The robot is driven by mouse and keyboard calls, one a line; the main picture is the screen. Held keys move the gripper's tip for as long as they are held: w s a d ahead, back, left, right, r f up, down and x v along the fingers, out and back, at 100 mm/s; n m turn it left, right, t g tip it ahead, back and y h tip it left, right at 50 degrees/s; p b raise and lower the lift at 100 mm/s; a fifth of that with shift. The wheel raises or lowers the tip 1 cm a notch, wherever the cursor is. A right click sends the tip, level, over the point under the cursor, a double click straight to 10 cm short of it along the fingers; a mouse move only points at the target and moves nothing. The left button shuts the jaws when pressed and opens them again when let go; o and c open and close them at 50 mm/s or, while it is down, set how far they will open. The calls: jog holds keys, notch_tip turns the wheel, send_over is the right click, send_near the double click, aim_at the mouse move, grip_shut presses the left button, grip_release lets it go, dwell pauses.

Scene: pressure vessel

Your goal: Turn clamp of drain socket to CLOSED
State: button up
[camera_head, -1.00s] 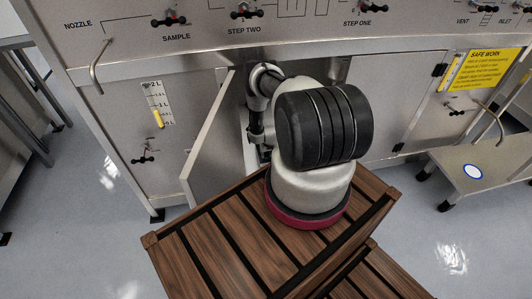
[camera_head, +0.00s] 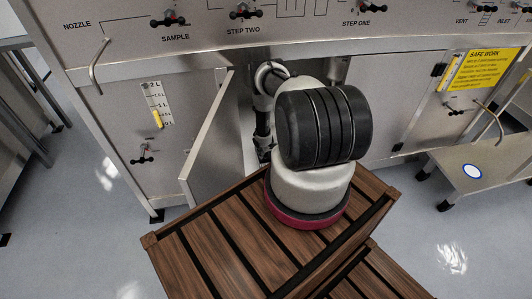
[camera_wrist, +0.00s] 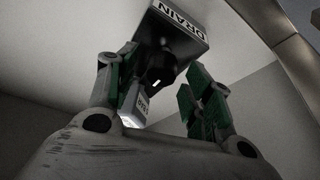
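In the wrist view the drain socket (camera_wrist: 160,68) is a dark round fitting under a plate lettered DRAIN (camera_wrist: 183,20). A small pale tag (camera_wrist: 143,104) with dark lettering hangs below it, too small and tilted to read surely. The clamp cannot be told apart clearly from the dark fitting. My gripper (camera_wrist: 161,75) is open, with one green-padded finger left of the socket and the other to its right and lower. A gap shows between the right finger and the socket. In the head view my arm and the cabinet hide the socket and gripper.
The cabinet door (camera_head: 208,140) stands open left of my arm. The steel vessel front (camera_head: 400,60) carries several small black valves above. A wooden slatted stand (camera_head: 200,235) is below my arm. A low metal step (camera_head: 485,165) stands at the right.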

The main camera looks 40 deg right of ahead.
jog(key=s+a+r, duration=0.1)
jog(key=s+r, duration=0.1)
jog(key=s, duration=0.5)
jog(key=s+a+r, duration=0.1)
jog(key=s+r, duration=0.1)
jog(key=s, duration=0.4)
jog(key=shift+s+a+r, duration=0.2)
jog(key=shift+s+r, duration=0.1)
jog(key=shift+s, duration=0.1)
